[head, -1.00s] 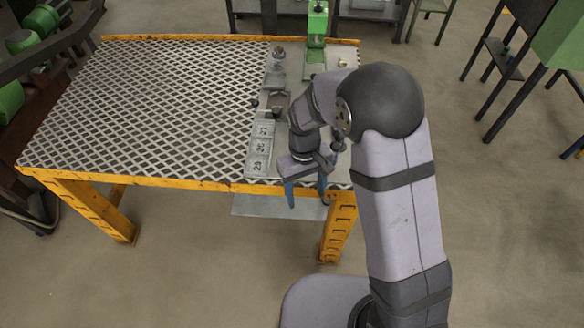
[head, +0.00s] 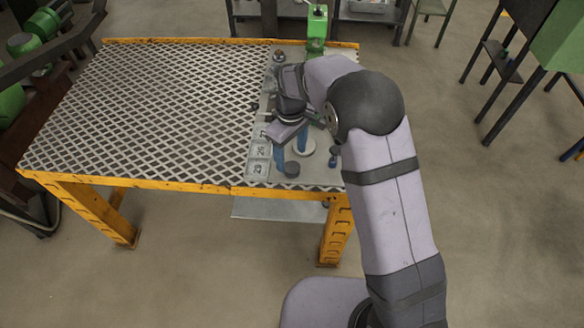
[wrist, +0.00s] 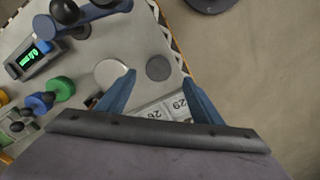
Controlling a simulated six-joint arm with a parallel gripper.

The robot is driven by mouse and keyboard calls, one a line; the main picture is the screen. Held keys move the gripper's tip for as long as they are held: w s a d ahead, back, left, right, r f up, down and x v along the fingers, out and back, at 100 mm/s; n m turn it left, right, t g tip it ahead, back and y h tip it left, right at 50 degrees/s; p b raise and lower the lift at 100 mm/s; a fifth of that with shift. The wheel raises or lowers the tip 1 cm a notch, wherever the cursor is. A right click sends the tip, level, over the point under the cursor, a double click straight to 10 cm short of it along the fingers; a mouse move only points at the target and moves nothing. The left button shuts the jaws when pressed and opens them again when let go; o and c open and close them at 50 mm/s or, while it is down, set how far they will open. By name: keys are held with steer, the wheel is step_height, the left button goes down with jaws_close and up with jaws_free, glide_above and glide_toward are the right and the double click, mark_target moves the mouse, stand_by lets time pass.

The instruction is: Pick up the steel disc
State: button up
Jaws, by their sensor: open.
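A dark grey flat disc (head: 292,169) lies near the front edge of the table's right end. In the wrist view the dark disc (wrist: 159,68) shows just beyond and between the fingertips. A paler round disc (wrist: 115,75) lies beside it, near the left fingertip; the head view also shows this pale disc (head: 305,147) behind the fingers. I cannot tell from looks alone which is steel, but the dark one looks like a loose disc. My gripper (head: 290,156) is open and empty, its blue fingers pointing down above the table. It also shows in the wrist view (wrist: 157,78).
A numbered tray (head: 258,168) lies left of the gripper. In the wrist view, a device with a green display (wrist: 38,55), a blue stand (wrist: 85,22), and green (wrist: 62,88) and blue knobs lie left. A green machine (head: 316,30) stands at the back. The patterned left tabletop (head: 150,110) is clear.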

mark_target(292, 167)
steer(key=shift+w+d+f+p, duration=0.1)
steer(key=shift+f+p, duration=0.85)
steer(key=shift+f, duration=1.8)
steer(key=shift+r, duration=0.1)
steer(key=c, duration=1.5)
steer(key=shift+o, duration=0.2)
steer(key=shift+r+b, duration=1.1)
steer(key=shift+r, duration=3.9)
steer(key=shift+m, duration=0.5)
steer(key=w+d+f, duration=0.1)
steer(key=w+f, duration=0.1)
steer(key=w+d+f, duration=0.2)
steer(key=shift+d+f, duration=0.2)
steer(key=shift+m, duration=0.3)
steer(key=w, duration=0.2)
steer(key=w+r, duration=0.1)
steer(key=w, duration=0.1)
steer(key=shift+d+p, duration=0.1)
steer(key=shift+p, duration=0.2)
steer(key=shift+w+a+r+m, duration=0.1)
steer(key=shift+w+r+m, duration=0.2)
steer(key=shift+r, duration=0.55)
steer(key=shift+w+a+r+m, duration=0.1)
steer(key=shift+w+r+m, duration=0.2)
steer(key=shift+r, duration=0.6)
steer(key=shift+w+r+m, duration=0.2)
steer(key=shift+r+m, duration=0.2)
steer(key=shift+r, duration=0.45)
